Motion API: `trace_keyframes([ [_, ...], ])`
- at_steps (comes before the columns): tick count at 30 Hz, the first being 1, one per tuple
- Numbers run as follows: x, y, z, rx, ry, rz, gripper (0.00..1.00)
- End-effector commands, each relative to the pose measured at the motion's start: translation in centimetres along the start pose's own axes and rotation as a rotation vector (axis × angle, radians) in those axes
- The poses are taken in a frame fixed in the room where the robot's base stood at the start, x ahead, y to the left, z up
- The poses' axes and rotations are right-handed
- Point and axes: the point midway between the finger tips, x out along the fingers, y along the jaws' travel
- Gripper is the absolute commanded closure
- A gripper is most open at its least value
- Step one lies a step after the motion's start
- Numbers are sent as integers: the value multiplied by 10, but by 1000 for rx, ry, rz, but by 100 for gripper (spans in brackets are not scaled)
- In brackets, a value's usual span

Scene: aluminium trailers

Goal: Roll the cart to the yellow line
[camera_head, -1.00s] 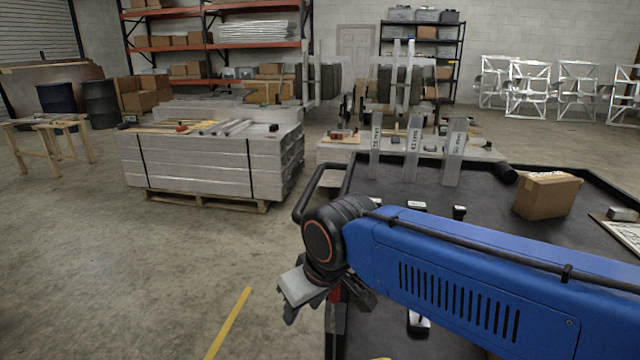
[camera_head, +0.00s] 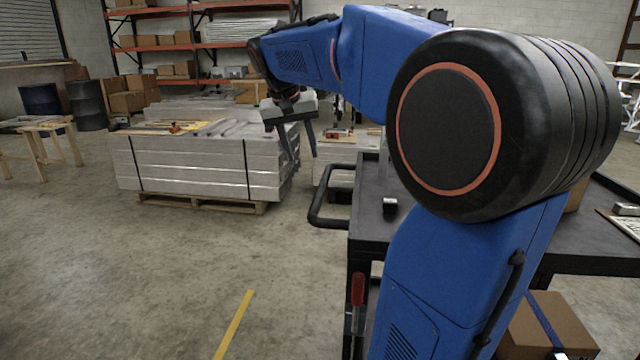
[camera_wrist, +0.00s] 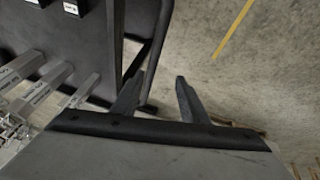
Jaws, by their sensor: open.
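The black cart (camera_head: 372,237) stands at the right in the head view, partly hidden behind my arm. Its tubular handle (camera_head: 330,222) sticks out from its left end. The yellow line (camera_head: 236,318) lies on the floor to the left of the cart, with clear floor between them. My gripper (camera_head: 300,156) is open and empty, raised above and beyond the handle, fingers pointing down. In the wrist view, the open fingers (camera_wrist: 158,80) are near the handle bar (camera_wrist: 156,48) in the picture, and the yellow line (camera_wrist: 232,30) shows at upper right. I cannot tell whether a finger touches the handle.
A strapped stack of metal bars on a pallet (camera_head: 200,168) stands left of the handle. A cardboard box (camera_head: 548,325) sits low on the cart. Metal pieces (camera_wrist: 40,90) show in the wrist view. A wooden trestle (camera_head: 40,145) is far left. The left foreground floor is free.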

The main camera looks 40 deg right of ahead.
Motion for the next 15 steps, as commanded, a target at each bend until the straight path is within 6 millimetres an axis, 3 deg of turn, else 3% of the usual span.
trace_keyframes([
  [3, 1, 4, -28, 51, -2, 34, 60],
  [6, 2, 7, -39, 77, -3, 51, 60],
  [11, 8, 9, -44, 89, -3, 60, 60],
  [15, 26, 10, -44, 88, -4, 60, 60],
])
